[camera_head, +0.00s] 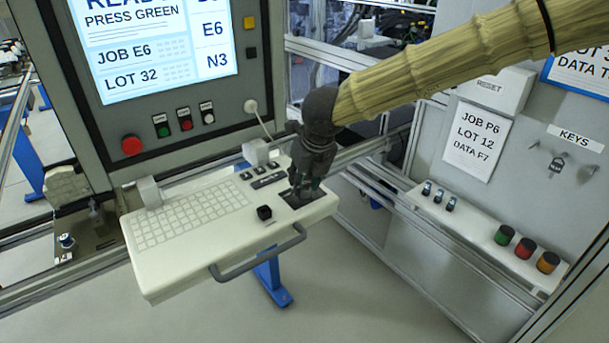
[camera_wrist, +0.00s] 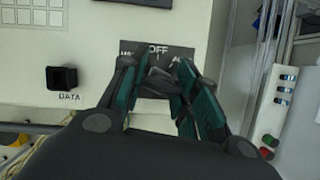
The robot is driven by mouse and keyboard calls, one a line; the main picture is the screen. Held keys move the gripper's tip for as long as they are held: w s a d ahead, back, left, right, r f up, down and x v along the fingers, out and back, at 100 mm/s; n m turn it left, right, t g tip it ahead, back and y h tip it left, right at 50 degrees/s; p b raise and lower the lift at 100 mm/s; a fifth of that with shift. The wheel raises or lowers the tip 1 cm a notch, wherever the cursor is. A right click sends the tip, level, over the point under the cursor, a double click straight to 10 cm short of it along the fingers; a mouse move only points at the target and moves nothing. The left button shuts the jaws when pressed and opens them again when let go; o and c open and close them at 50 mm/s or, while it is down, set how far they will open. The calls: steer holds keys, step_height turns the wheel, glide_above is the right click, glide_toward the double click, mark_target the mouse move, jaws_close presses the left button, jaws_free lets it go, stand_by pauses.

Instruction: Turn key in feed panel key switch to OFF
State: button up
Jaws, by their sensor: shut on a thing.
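The key switch plate (camera_head: 318,194) is a dark square at the right end of the cream keyboard console. In the wrist view the dark plate (camera_wrist: 184,52) shows OFF at its top centre, with partly covered labels to the left and right. My gripper (camera_head: 303,190) points down at this plate. In the wrist view my gripper (camera_wrist: 158,84) has its green-padded fingers close together over the plate, shut on the key.
A grey handle (camera_head: 258,258) runs along the console's front. A screen panel (camera_head: 150,50) rises behind. At right are a ledge with coloured buttons (camera_head: 525,248) and keys hanging (camera_head: 558,164) on the wall.

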steer(key=shift+n+p, duration=0.5)
steer(key=shift+p, duration=0.4)
steer(key=o, duration=1.5)
steer(key=shift+o, duration=0.2)
steer(key=shift+r, duration=0.15)
steer(key=shift+r+p, duration=0.7)
steer(key=shift+r, duration=2.7)
steer(key=shift+f, duration=0.1)
